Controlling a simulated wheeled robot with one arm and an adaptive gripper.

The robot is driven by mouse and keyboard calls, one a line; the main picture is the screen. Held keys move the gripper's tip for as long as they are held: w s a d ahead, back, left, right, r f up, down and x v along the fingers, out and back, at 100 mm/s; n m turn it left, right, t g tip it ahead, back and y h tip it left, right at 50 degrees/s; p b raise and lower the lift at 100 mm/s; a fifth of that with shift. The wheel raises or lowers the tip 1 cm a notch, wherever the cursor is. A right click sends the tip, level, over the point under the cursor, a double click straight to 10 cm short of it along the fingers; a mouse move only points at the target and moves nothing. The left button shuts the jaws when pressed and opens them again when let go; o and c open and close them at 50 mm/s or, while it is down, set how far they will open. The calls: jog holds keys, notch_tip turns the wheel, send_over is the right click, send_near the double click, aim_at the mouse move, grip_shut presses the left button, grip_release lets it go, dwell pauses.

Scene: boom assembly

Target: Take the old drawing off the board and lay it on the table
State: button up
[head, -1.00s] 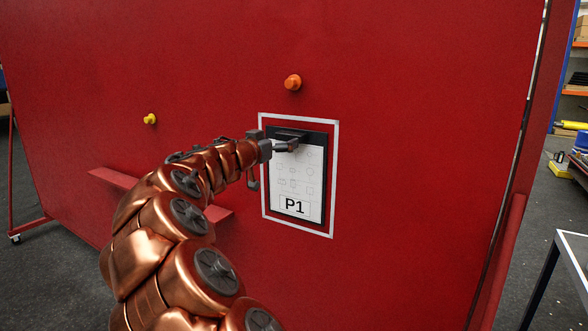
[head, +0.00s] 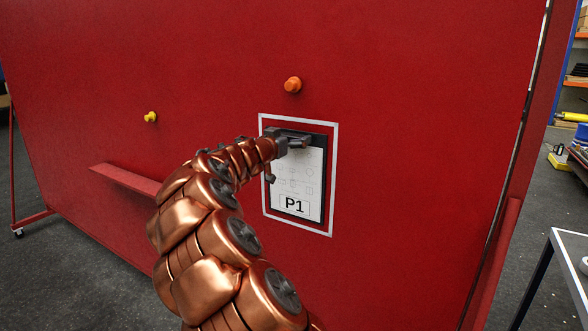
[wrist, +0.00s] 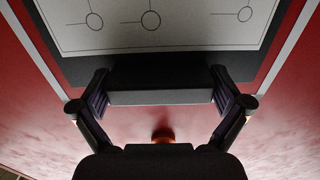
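The old drawing (head: 298,180), a white sheet marked P1 on a black backing, hangs on the red board (head: 410,130) inside a white outlined frame. Its top has a dark clip-like bar (wrist: 160,97). My gripper (head: 293,142) is at this top edge. In the wrist view my gripper (wrist: 161,92) has its fingers wide apart, one at each end of the bar; I cannot tell whether the pads touch it. The sheet's upper part (wrist: 185,25) also shows there. The arm and gripper cover part of the drawing's upper left. The table (head: 572,255) shows only partly at the right edge.
An orange knob (head: 293,83) sticks out above the frame, and a yellow knob (head: 150,117) to the left. A red ledge (head: 122,179) juts from the board at lower left, partly behind my arm. Floor shows between the board and table.

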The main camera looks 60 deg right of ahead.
jog(key=c, duration=1)
jog(key=shift+r+b, duration=0.1)
jog(key=shift+b, duration=0.3)
jog(key=shift+c, duration=0.2)
